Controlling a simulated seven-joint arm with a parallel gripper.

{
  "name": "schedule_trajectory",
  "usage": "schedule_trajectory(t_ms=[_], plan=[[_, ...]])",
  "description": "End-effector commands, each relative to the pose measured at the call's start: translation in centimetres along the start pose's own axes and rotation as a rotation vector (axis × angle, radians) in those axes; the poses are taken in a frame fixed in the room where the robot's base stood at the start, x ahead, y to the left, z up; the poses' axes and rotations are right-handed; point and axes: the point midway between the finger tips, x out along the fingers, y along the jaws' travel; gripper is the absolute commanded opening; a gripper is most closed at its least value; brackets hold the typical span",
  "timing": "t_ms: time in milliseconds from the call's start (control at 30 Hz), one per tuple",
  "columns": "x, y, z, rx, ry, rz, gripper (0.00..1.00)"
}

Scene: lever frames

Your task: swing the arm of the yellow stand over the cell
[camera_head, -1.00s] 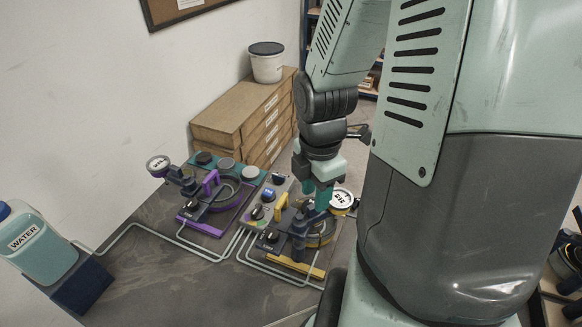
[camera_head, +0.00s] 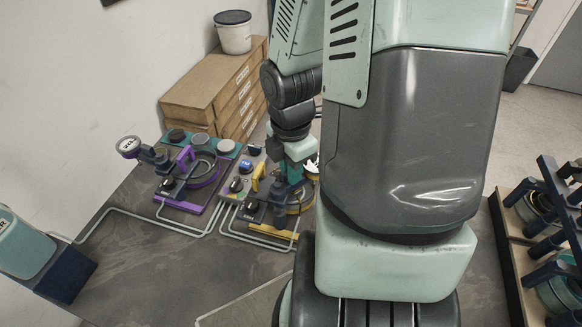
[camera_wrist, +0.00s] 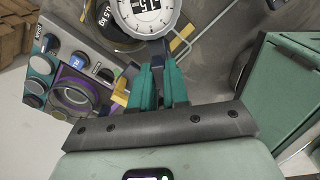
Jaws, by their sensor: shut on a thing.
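The yellow stand (camera_head: 270,229) is on the floor-level bench in the head view, with a dark post and a round yellow-rimmed cell (camera_head: 304,203) beside it. My gripper (camera_head: 292,176) is over this stand, pointing down. In the wrist view its two teal fingers (camera_wrist: 159,75) are shut on the dark arm (camera_wrist: 156,50) of the yellow stand. A white dial gauge (camera_wrist: 147,15) sits at the end of that arm, beyond the fingertips. In the head view the gauge (camera_head: 311,166) is mostly hidden by my own body. Whether the gauge is over the cell is unclear.
A similar purple stand (camera_head: 204,208) with its own dial gauge (camera_head: 128,147) stands to the left. Cardboard boxes (camera_head: 207,85) with a white bucket (camera_head: 234,36) are behind. A water container (camera_head: 22,245) is at far left. Pale tubes run along the dark surface.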

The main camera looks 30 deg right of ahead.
Motion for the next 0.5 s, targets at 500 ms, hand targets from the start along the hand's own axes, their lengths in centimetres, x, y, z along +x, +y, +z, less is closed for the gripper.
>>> schedule_trajectory(t_ms=[500], plan=[[-0.04, 0.35, 0.0, -0.081, 0.001, 0.002, 0.0]])
